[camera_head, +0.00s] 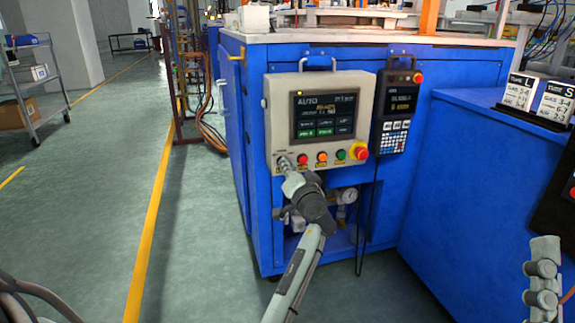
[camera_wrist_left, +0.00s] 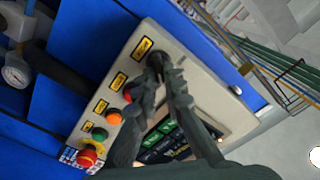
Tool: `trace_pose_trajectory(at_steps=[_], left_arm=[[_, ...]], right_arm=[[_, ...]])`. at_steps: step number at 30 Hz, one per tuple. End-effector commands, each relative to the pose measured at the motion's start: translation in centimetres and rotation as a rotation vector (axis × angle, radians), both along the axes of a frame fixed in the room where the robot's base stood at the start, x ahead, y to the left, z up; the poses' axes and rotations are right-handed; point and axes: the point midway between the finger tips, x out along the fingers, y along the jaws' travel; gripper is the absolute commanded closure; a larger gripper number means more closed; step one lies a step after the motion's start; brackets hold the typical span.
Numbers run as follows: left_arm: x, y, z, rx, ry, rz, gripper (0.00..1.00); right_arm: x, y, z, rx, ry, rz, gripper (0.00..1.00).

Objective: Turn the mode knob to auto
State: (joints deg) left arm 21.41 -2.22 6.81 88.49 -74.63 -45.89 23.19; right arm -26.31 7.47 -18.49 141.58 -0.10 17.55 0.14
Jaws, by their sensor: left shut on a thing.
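The grey control panel (camera_head: 364,95) is mounted on the front of the blue cabinet. Its screen (camera_head: 322,115) is lit and reads AUTO at the top left. The mode knob (camera_wrist_left: 153,59) is a small dark knob at the panel's lower left corner, beside a yellow label. My left gripper (camera_head: 285,164) is shut on the knob, with a fingertip on each side of it; it also shows in the left wrist view (camera_wrist_left: 162,68). The fingers hide most of the knob, so its pointer cannot be read.
Red, orange and green buttons (camera_head: 322,157) and a red emergency stop (camera_head: 359,151) sit right of the knob. A keypad unit (camera_head: 395,110) hangs beside the panel. A pressure gauge (camera_head: 347,196) is below.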

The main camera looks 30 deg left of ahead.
Motion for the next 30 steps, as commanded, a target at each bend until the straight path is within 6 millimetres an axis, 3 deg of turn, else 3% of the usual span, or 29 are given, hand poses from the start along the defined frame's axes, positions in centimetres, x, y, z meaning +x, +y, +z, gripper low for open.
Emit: trace_pose_trajectory(at_steps=[23, 24, 29, 30], left_arm=[[0.17, -0.02, 0.27, 0.083, 0.087, -0.002, 1.00], [0.17, -0.02, 0.28, 0.083, 0.087, -0.002, 0.90], [0.15, -0.03, 0.20, 0.081, 0.087, -0.002, 0.70], [0.13, -0.04, 0.17, 0.081, 0.087, -0.002, 0.70]], right_arm=[[0.68, 0.38, -0.68, -0.023, 0.063, 0.005, 0.21], [0.68, 0.38, -0.68, -0.023, 0.062, 0.004, 0.21], [0.68, 0.37, -0.67, -0.023, 0.062, 0.004, 0.21], [0.67, 0.37, -0.66, -0.023, 0.062, 0.004, 0.21]])
